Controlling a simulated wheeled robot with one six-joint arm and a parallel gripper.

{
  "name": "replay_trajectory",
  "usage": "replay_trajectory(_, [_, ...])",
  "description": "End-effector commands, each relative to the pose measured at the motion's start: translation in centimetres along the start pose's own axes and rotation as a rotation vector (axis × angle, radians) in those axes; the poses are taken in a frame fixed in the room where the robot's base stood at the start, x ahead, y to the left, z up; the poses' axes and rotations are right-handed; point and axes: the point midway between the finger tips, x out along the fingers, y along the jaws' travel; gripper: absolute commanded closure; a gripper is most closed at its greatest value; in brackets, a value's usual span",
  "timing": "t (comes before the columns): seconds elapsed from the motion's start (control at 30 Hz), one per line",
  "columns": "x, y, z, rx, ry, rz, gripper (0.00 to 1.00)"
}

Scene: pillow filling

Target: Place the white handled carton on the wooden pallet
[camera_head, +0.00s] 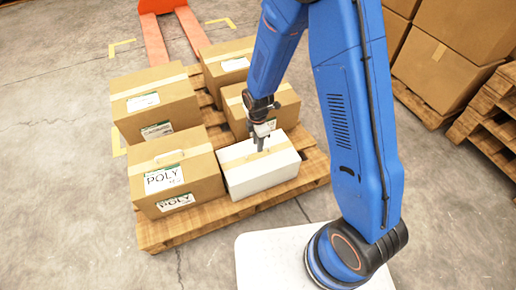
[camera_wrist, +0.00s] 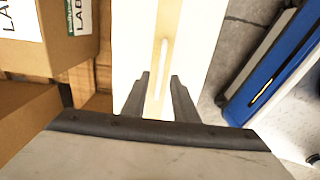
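The white carton (camera_head: 265,178) sits on the wooden pallet (camera_head: 160,237), at its front right, beside a brown carton. My gripper (camera_head: 261,146) points down at the carton's top. In the wrist view the white carton (camera_wrist: 205,35) fills the middle, with a tan tape strip and a slim pale handle (camera_wrist: 162,55). There my gripper's two fingers (camera_wrist: 159,80) stand apart, one on each side of the handle's line, with a gap between them. Whether they touch the handle is unclear.
Brown cartons stand on the pallet: one labelled POLY (camera_head: 170,178) at left, others behind (camera_head: 154,100). An orange pallet jack (camera_head: 155,40) is at the back. More stacked boxes (camera_head: 440,70) and pallets (camera_head: 490,115) stand at right. Floor at left is clear.

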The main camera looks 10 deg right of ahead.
Motion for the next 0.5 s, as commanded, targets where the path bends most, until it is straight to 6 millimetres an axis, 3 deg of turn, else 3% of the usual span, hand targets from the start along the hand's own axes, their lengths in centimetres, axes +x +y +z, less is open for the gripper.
replay_trajectory(0.3, [-4.9, 0.0, 0.0, 0.0, 0.0, 0.002, 0.74])
replay_trajectory(0.5, [-6.5, 0.0, 0.0, 0.0, 0.0, 0.0, 0.74])
